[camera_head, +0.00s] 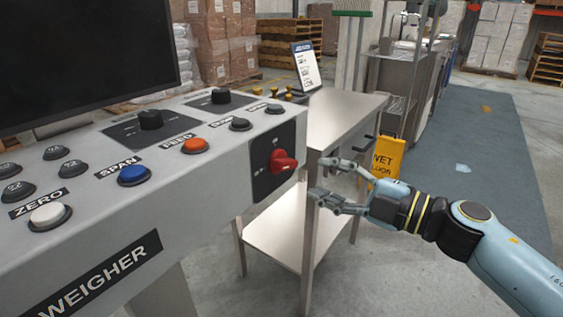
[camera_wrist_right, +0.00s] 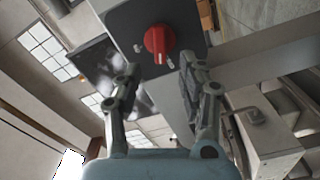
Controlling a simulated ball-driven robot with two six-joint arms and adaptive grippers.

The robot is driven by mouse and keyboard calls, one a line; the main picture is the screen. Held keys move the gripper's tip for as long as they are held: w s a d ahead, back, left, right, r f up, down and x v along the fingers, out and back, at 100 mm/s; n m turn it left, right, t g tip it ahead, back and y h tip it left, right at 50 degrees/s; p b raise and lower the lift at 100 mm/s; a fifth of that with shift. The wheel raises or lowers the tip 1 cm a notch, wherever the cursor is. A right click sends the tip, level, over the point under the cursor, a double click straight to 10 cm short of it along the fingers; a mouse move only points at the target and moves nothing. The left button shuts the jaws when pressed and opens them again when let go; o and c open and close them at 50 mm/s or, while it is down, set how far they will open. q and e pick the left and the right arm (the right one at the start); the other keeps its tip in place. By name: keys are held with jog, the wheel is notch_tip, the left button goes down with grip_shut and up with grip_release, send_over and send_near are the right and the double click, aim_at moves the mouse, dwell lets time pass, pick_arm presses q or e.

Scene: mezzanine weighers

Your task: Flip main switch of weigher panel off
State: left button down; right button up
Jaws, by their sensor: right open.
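The weigher panel (camera_head: 205,190) is a grey sloped console with buttons and knobs on top. Its main switch (camera_head: 283,161) is a red rotary knob on a dark plate on the panel's right end face. In the right wrist view the red switch (camera_wrist_right: 158,42) stands beyond my fingertips, its grip running roughly up and down. My right gripper (camera_head: 322,178) is open and empty, a short way to the right of the switch, fingers pointing at it. In the wrist view its two fingers (camera_wrist_right: 158,72) are spread below the switch, apart from it. My left gripper is not in view.
A steel table (camera_head: 345,118) with a lower shelf stands just behind the switch end, bearing a tilted sign (camera_head: 306,66). A yellow wet-floor sign (camera_head: 387,157) stands behind my right gripper. A large dark screen (camera_head: 80,50) rises at the left. Open floor lies at the right.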

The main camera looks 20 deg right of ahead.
aim_at(291, 166)
jog(key=x, duration=0.7)
jog(key=shift+w+a, duration=0.25)
jog(key=shift+w, duration=0.05)
grip_shut()
